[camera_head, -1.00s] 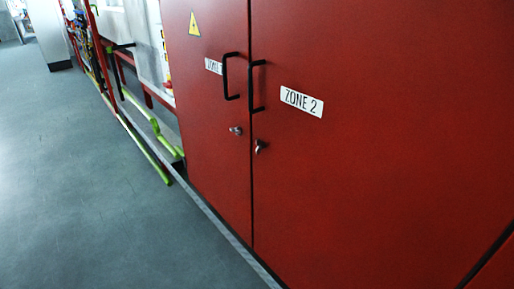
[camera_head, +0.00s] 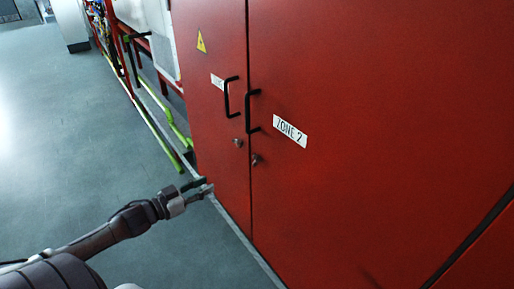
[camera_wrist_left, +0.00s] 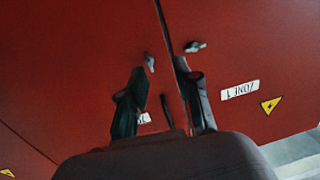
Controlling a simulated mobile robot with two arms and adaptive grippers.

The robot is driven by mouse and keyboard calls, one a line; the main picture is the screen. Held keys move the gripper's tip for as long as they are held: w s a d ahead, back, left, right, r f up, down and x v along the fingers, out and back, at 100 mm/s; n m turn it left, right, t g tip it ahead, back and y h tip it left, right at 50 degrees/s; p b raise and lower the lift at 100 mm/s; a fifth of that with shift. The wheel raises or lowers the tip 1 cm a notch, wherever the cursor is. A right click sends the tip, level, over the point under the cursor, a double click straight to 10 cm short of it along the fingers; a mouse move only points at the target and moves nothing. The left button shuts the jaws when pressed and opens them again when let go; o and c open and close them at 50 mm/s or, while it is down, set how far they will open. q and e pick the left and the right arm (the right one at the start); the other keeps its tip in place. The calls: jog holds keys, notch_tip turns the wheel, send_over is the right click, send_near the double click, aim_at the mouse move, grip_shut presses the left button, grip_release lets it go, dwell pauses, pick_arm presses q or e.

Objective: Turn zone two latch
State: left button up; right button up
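The zone two latch (camera_head: 256,160) is a small metal turn latch on the right red door (camera_head: 340,190), below its black handle (camera_head: 249,112) and the "ZONE 2" label (camera_head: 290,131). It also shows in the left wrist view, where the latch (camera_wrist_left: 149,62) is up and left of centre. A similar latch (camera_head: 238,143) is on the left door. My left gripper (camera_head: 208,186) is left of and below the latches in the head view, apart from them. In the left wrist view its two fingers (camera_wrist_left: 165,97) are spread with nothing gripped, and the left finger partly hides the zone two label.
Both doors look closed, with a black handle (camera_head: 230,98) on the left door too. Green and red rails (camera_head: 165,118) run along the left of the cabinet. The grey floor (camera_head: 80,140) to the left is clear.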

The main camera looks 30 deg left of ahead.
pick_arm(q)
jog(key=m+h, duration=0.1)
jog(key=h, duration=0.1)
send_near(253, 157)
jog(key=shift+p+x, duration=1.45)
jog(key=shift+x, duration=2.95)
jog(key=shift+a, duration=0.1)
grip_shut()
